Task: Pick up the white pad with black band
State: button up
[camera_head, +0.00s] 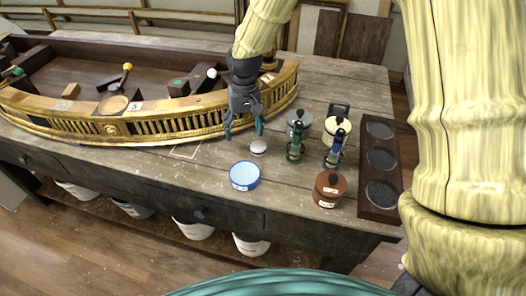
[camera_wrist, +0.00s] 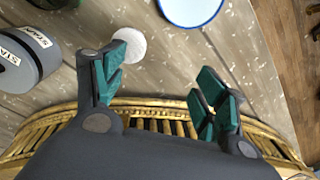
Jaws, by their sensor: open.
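The small round white pad (camera_head: 258,148) lies on the grey wooden tabletop, just right of and below my gripper in the head view. A thin darker line shows near its lower edge there. In the wrist view a white disc (camera_wrist: 130,46), which looks like the same pad, sits beyond the left finger and is partly hidden by it; no black band can be made out. My gripper (camera_head: 244,131) is open and points down close above the table beside the pad. In the wrist view its green-padded fingers (camera_wrist: 158,82) stand wide apart with nothing between them.
A dark three-well tray (camera_head: 366,190) lies farther right. The gilt railing (camera_head: 170,128) curves behind.

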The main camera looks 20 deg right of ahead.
jog(key=m, duration=0.1)
send_near(259, 145)
jog(key=shift+h, duration=0.4)
jog(key=f, duration=0.3)
jog(key=f+p, duration=0.1)
jog(key=shift+w+a+f, duration=0.15)
jog(key=shift+a+f, duration=0.2)
jog(key=shift+f, duration=0.05)
jog(key=shift+f+p, duration=0.7)
jog(key=shift+f, duration=0.4)
jog(key=shift+a+f+p, duration=0.1)
jog(key=shift+f+p, duration=0.4)
jog(key=shift+f, duration=1.2)
jog(key=c, duration=0.9)
